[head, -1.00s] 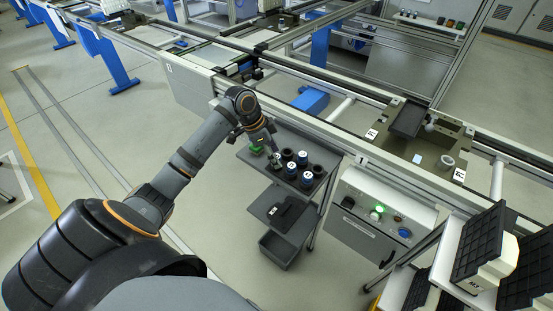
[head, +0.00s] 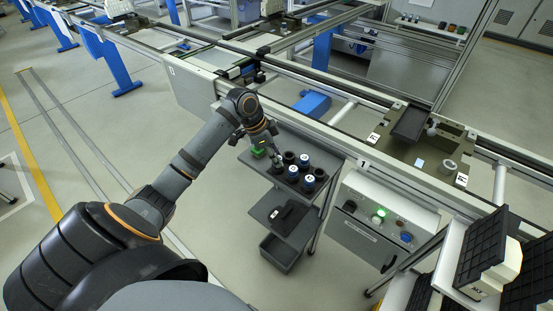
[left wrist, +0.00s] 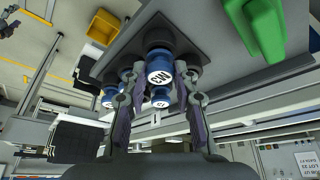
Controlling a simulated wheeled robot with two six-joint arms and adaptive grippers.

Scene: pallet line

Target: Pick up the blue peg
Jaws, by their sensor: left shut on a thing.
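My left gripper (head: 276,161) reaches down over the left part of the grey cart's top tray (head: 323,154). In the left wrist view its two fingers (left wrist: 158,84) are closed on the sides of a blue peg (left wrist: 159,63) with a white end marked M3. In the head view I cannot make out this peg clearly beside the fingers. Other blue pegs with white tops (head: 308,182) stand close by on the tray, and some show beyond the held one in the left wrist view (left wrist: 110,98). I cannot tell whether the held peg is clear of its seat. My right gripper is out of view.
A green object (head: 258,152) lies at the tray's left edge, close to my left gripper. Black cylindrical parts (head: 289,157) stand among the pegs. The conveyor rail (head: 345,139) runs behind the cart, and a control box (head: 376,220) stands to its right.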

